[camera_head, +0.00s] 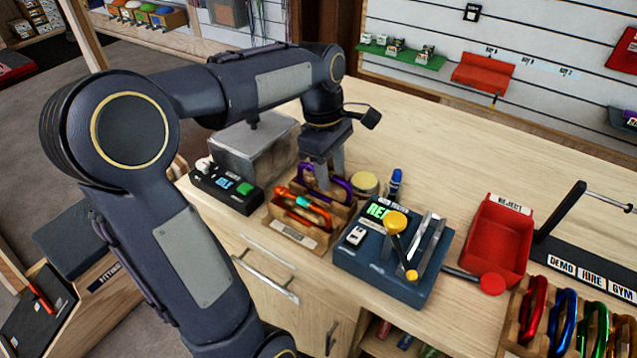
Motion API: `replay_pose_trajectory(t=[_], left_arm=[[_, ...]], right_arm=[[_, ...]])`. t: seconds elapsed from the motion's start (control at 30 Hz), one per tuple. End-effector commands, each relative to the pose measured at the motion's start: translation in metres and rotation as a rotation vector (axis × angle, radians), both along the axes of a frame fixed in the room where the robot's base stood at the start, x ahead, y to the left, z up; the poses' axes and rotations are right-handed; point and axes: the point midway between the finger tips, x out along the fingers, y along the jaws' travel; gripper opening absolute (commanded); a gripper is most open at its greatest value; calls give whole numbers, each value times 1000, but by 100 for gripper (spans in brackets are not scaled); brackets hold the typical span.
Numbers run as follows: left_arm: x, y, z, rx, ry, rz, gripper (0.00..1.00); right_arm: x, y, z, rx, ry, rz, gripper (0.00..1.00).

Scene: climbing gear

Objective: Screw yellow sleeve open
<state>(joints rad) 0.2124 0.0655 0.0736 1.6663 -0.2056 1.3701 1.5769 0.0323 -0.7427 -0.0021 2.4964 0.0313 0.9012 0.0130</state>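My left gripper (329,178) points down over a small wooden tray (316,245), with its fingers at a purple carabiner (342,185). I cannot tell whether the fingers grip it or only stand beside it. Orange carabiners (301,215) lie in the front of the tray; one has a teal part on it. I cannot clearly make out a yellow sleeve on any carabiner. A dark blue fixture (372,268) right of the tray carries a yellow knob (396,223), a yellow-tipped lever (411,275), metal jaws and a green display. My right gripper is out of view.
A black box with a green button (226,188) and a grey metal block (262,150) stand left of the tray. A red reject bin (497,243) is right of the fixture. A rack of coloured carabiners (562,320) stands front right. The back of the bench is clear.

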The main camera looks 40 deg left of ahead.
Motion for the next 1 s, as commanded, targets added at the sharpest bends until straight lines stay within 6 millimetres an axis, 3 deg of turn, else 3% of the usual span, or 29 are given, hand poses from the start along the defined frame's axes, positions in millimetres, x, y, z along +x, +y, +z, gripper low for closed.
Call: replay_pose_trajectory(t=[0.5,1.0], left_arm=[[1,0,21,0,-3,0,40],[-3,0,21,0,-3,0,40]], right_arm=[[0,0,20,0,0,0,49],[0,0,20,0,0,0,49]])
